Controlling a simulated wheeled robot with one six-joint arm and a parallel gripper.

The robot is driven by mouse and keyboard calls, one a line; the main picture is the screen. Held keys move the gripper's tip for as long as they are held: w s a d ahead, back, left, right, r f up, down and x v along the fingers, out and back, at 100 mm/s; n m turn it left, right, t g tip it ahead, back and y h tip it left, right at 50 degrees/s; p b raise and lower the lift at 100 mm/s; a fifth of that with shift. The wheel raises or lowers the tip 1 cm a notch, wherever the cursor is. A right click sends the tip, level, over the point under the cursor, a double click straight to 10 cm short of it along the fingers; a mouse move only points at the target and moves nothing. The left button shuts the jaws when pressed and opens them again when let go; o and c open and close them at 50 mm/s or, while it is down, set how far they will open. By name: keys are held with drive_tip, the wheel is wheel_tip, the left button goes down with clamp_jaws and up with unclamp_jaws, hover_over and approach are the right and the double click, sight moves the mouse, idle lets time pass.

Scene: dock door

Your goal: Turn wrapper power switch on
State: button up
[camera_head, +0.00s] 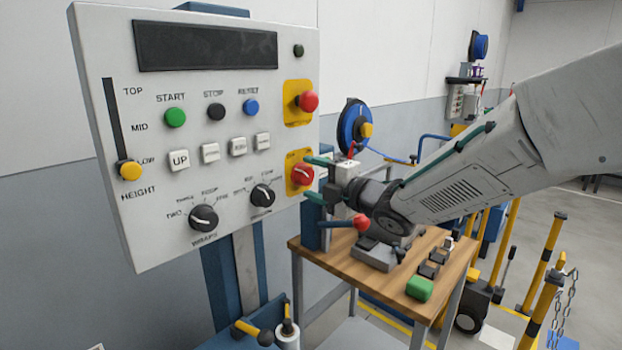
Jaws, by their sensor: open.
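The wrapper power switch (300,176) is a red rotary knob on a yellow plate at the right edge of the white control panel (150,235). A pale mark shows on the knob, but its setting is too small to read surely. My gripper (309,179) comes in from the right with its fingers apart, one green-tipped finger above the knob and one below it. The knob lies between the fingertips in the picture; I cannot tell whether they touch it. My gripper holds nothing visible.
A red mushroom button (308,101) sits on a yellow plate just above. Black selector knobs (204,217) and push buttons fill the panel's left. A wooden bench (455,270) below the arm carries a red-handled device (374,254) and a green block (419,288). Yellow posts stand at right.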

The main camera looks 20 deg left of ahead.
drive_tip(key=shift+w+a, duration=0.25)
drive_tip(key=shift+a, duration=0.3)
drive_tip(key=shift+c, duration=0.4)
drive_tip(key=c, duration=0.9)
